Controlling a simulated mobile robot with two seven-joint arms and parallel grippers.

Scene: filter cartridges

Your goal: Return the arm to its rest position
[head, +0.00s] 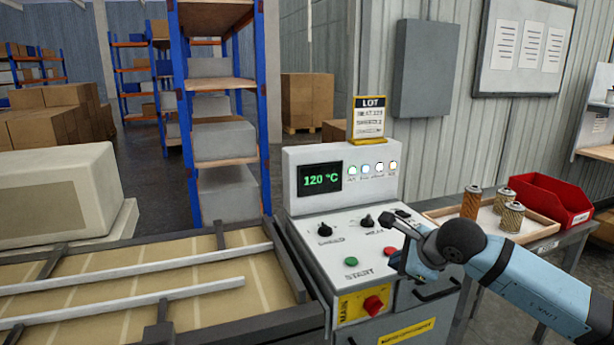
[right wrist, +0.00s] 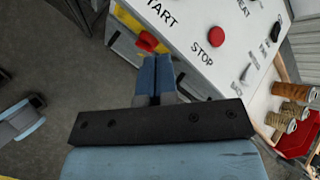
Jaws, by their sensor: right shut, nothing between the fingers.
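My right arm comes in from the right in the head view, and its gripper (head: 404,264) is at the right front of the control panel (head: 330,240). In the right wrist view the two blue fingers of this gripper (right wrist: 156,62) are pressed together with nothing between them. They point toward the panel's front edge, near the red switch (right wrist: 147,42) and the STOP button (right wrist: 216,37). I cannot tell whether they touch the panel. The display (head: 320,179) reads 120 °C.
A conveyor (head: 130,285) runs left of the panel. On the right, a table carries a tray (head: 540,226) with several filter cartridges (head: 471,202) and a red bin (head: 552,199). A LOT sign (head: 369,117) stands on the panel's top. Blue shelving (head: 264,110) stands behind.

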